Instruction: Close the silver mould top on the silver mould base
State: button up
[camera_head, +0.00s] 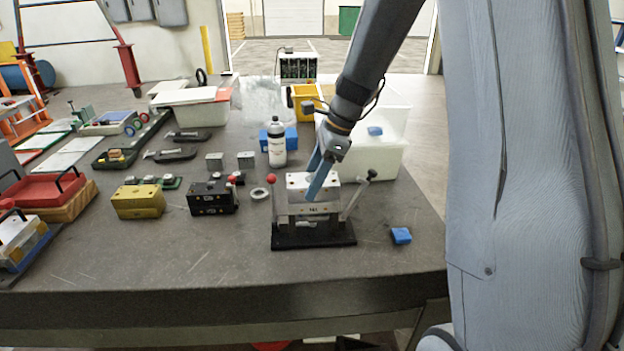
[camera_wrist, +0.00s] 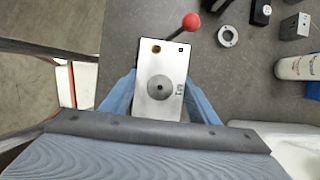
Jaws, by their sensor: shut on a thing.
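The silver mould top (camera_head: 300,181) is a pale block with a round central fitting, at the centre right of the table. My gripper (camera_head: 317,185) comes down on it from above. In the wrist view, the blue fingers of my gripper (camera_wrist: 158,98) are shut on opposite sides of the mould top (camera_wrist: 151,62). The silver mould base (camera_head: 306,222) is below it, on a black plate (camera_head: 313,240), and is mostly hidden under the top. I cannot tell whether the two touch. A red-knobbed lever (camera_head: 271,179) stands at the left and a black-knobbed one (camera_head: 371,174) at the right.
A black mould (camera_head: 211,198) and a yellow mould (camera_head: 138,202) stand to the left. A grey ring (camera_head: 259,193) and a bottle (camera_head: 276,143) are nearby. A white bin (camera_head: 372,160) is behind, and a blue block (camera_head: 401,236) lies to the right. The front of the table is clear.

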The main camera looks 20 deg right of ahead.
jog(key=o, duration=1.9)
jog(key=shift+c, duration=0.2)
